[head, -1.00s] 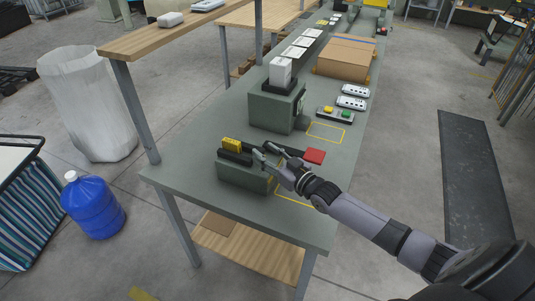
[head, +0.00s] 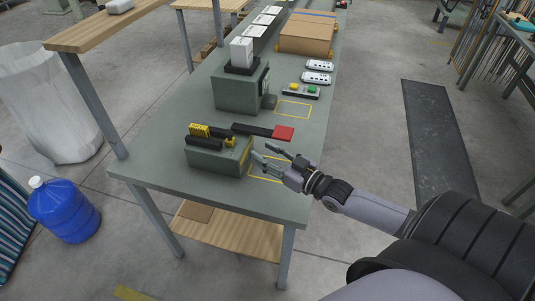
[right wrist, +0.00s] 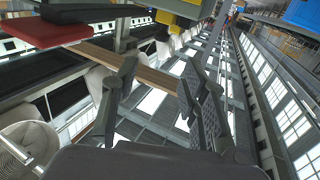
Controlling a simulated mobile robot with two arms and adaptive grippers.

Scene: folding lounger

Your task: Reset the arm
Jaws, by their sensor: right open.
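My right arm reaches in from the lower right of the head view. Its gripper (head: 262,152) is open and empty above the bench, just right of a low grey-green fixture (head: 213,161). The fixture carries a yellow block (head: 199,130) and a small yellow part (head: 230,141). Behind the gripper is a dark bar (head: 252,130) with a red pad (head: 284,133) at its right end. In the right wrist view, the spread fingers (right wrist: 155,78) have nothing between them, and a red part (right wrist: 45,32) shows at upper left. My left gripper is out of view.
A taller grey-green machine (head: 240,90), a button box (head: 301,91) and a cardboard box (head: 306,36) stand further back on the bench (head: 165,125). A blue water jug (head: 66,210) and white bin (head: 50,105) are at left. Floor right of the bench is clear near a dark mat (head: 440,140).

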